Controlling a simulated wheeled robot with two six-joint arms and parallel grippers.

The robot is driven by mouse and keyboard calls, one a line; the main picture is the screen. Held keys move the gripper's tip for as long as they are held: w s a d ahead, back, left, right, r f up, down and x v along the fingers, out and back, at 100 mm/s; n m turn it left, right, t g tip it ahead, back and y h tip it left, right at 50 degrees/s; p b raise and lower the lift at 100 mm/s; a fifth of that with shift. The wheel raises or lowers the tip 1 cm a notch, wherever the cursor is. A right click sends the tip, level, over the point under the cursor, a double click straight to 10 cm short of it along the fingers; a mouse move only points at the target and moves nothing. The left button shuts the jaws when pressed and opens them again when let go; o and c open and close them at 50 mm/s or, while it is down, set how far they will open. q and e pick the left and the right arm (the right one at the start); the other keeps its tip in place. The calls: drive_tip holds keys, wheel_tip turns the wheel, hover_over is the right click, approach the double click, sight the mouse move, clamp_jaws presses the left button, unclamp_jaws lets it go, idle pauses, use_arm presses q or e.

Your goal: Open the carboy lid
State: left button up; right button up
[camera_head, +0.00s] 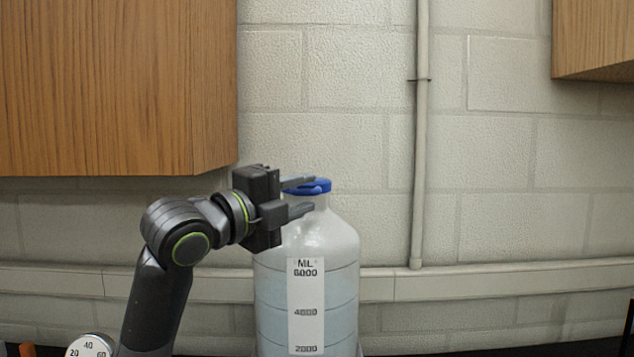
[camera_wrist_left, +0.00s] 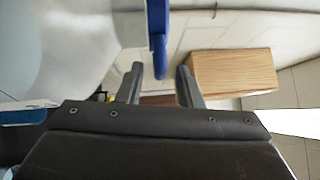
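The carboy (camera_head: 340,245) is a translucent white bottle with a printed scale, standing upright. Its blue lid (camera_head: 318,186) sits flat on top of the neck. My left gripper (camera_head: 311,196) reaches in from the left at lid height, its fingers open one above the other. The upper finger covers part of the lid, and the lower finger is in front of the neck. In the left wrist view, a blue part of the lid (camera_wrist_left: 159,45) reaches toward the space between the fingertips (camera_wrist_left: 161,72), with a gap visible on each side. My right gripper is in neither view.
A wooden cabinet (camera_head: 110,90) hangs above my left arm, and another (camera_head: 595,45) is at the upper right. A vertical pipe (camera_head: 420,150) runs down the wall. A white dial (camera_head: 90,346) is at the lower left. The space right of the carboy looks clear.

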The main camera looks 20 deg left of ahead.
use_arm(q)
drive_tip(key=shift+p+x, duration=0.5)
drive_tip(key=shift+x, duration=1.45)
